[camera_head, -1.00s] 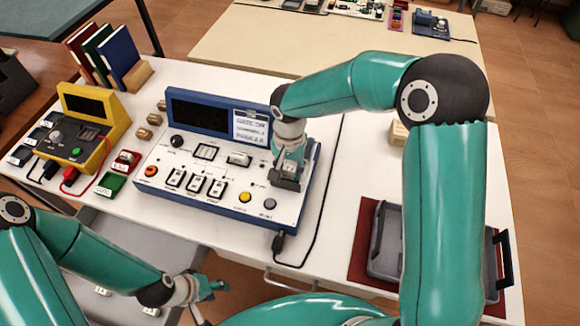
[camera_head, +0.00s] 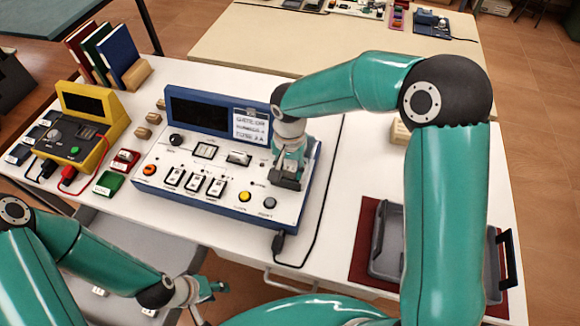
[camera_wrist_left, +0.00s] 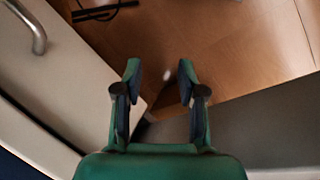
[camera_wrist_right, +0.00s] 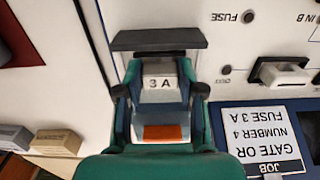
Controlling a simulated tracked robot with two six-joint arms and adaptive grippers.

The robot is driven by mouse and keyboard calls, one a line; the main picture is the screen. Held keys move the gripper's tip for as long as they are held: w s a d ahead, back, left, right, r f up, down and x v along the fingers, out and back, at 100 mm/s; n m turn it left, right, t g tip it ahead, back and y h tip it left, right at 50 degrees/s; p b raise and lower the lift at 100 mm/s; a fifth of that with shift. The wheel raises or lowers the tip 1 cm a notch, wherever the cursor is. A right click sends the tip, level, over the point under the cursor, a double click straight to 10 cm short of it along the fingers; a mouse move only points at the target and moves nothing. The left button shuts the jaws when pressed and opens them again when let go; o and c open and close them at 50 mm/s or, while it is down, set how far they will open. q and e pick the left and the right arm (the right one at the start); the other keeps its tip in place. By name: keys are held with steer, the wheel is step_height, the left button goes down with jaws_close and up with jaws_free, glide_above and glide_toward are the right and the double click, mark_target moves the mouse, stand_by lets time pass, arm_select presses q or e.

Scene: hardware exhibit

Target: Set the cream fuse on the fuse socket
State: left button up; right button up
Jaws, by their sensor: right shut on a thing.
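My right gripper (camera_head: 286,172) is over the right part of the blue-rimmed white console (camera_head: 221,228). In the right wrist view the right gripper (camera_wrist_right: 160,92) is shut on a cream fuse (camera_wrist_right: 160,110), marked "3 A" with an orange band low on it. A dark block (camera_wrist_right: 158,40), which looks like the fuse socket, lies just past the fingertips. It shows as a dark patch (camera_head: 286,184) in the head view. Whether the fuse touches it I cannot tell. My left gripper (camera_head: 212,290) is low, off the table's front edge; in the left wrist view (camera_wrist_left: 158,85) it is open and empty.
A job card (camera_wrist_right: 262,135) reads "fuse 3 A"; a white switch (camera_wrist_right: 284,75) sits beside it. A black cable (camera_head: 318,215) runs right of the console. A grey tray (camera_head: 385,262) lies on a dark red mat at right. A yellow tester (camera_head: 88,130) stands at left.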

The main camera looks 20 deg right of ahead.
mark_target(290, 170)
steer(key=shift+f, duration=0.25)
steer(key=o, duration=0.6)
steer(key=shift+r, duration=0.1)
steer(key=shift+r, duration=0.1)
step_height(290, 170, up, 11)
steer(key=p, duration=0.6)
steer(key=shift+s, duration=0.1)
stand_by(0.4)
